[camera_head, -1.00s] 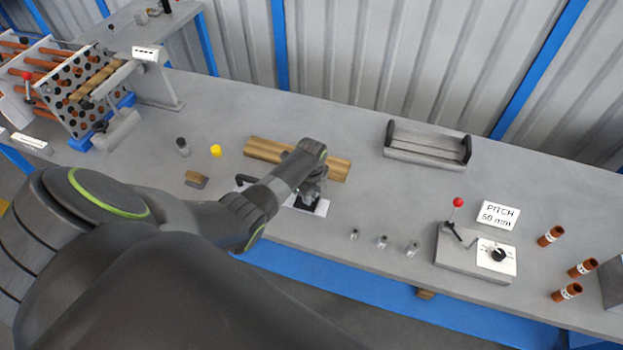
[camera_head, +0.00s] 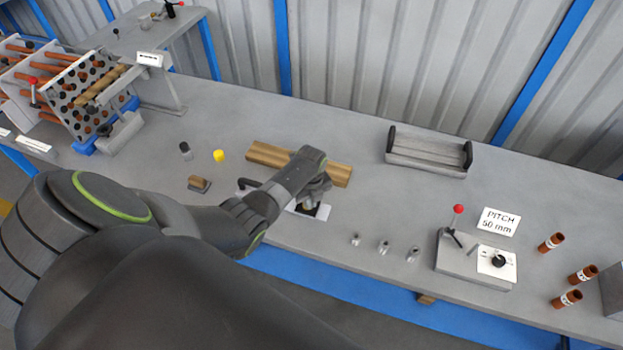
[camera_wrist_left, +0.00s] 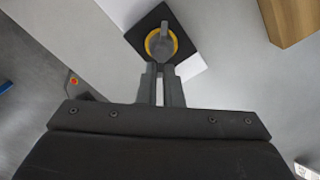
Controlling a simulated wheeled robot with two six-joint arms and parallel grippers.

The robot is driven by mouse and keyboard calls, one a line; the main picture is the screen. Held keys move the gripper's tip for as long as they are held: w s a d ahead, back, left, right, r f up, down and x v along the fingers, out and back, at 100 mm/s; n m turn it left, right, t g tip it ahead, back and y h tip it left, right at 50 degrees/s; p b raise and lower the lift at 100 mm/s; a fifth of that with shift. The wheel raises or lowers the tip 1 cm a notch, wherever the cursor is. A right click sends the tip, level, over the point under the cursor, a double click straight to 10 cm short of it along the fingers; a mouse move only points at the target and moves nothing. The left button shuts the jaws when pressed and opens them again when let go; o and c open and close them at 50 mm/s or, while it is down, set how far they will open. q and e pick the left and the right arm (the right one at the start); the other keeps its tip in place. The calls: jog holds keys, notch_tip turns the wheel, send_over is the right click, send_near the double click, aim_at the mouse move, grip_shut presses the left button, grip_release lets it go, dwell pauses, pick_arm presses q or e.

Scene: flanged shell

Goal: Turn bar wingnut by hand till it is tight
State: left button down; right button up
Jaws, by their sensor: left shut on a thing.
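The bar wingnut (camera_wrist_left: 161,43) is a grey bar on a round grey hub with a yellow ring around it. It sits over a black square plate (camera_wrist_left: 143,35) on a white sheet (camera_wrist_left: 190,68). In the head view the black plate (camera_head: 322,211) shows just below my left gripper (camera_head: 312,199), and the wingnut is hidden there. In the wrist view my left gripper (camera_wrist_left: 160,70) has its fingers close together at the near end of the bar, shut on it. The exact contact is hard to see. My right gripper is not in view.
A wooden block (camera_head: 265,153) lies just behind the gripper. Several small metal parts (camera_head: 384,247) stand to the right, near a red-knobbed lever fixture (camera_head: 470,262). A yellow cap (camera_head: 218,155) and a small brown-topped block (camera_head: 199,184) lie to the left. A grey cradle (camera_head: 428,150) stands behind.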

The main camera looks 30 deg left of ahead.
pick_arm(q)
jog(key=shift+a+m, duration=0.1)
jog(key=shift+m, duration=0.9)
jog(key=c, duration=1.6)
grip_release()
jog(key=shift+s, duration=0.1)
jog(key=shift+r, duration=0.1)
jog(key=shift+r, duration=0.6)
notch_tip(320, 180, up, 16)
jog(key=shift+r+b, duration=0.1)
jog(key=shift+b, duration=0.4)
